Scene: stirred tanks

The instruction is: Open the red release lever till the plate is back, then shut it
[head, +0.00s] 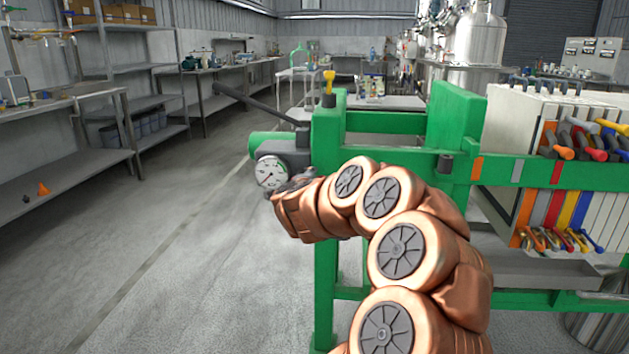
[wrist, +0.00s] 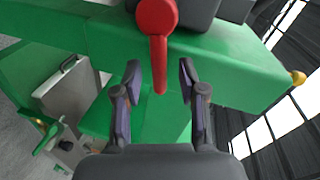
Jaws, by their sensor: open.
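The red release lever (wrist: 158,45) shows in the wrist view, with a round head at the top and a narrow handle pointing down. My gripper (wrist: 158,82) is open. In the picture, the handle's lower end lies between its two dark fingers, with a gap on each side. I see no contact, and cannot tell how deep the handle sits between them. In the head view my gripper (head: 290,186) is small and dark beside the pressure gauge, and its fingers cannot be made out. The red lever is hidden there. Pale plates (head: 518,112) hang in the green frame at the right.
The green press frame (head: 325,230) stands close to my arm. It carries a pressure gauge (head: 271,172), a long dark pump handle (head: 255,103) and a yellow-topped knob (head: 329,82). Coloured plate handles (head: 600,155) stick out at the right.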

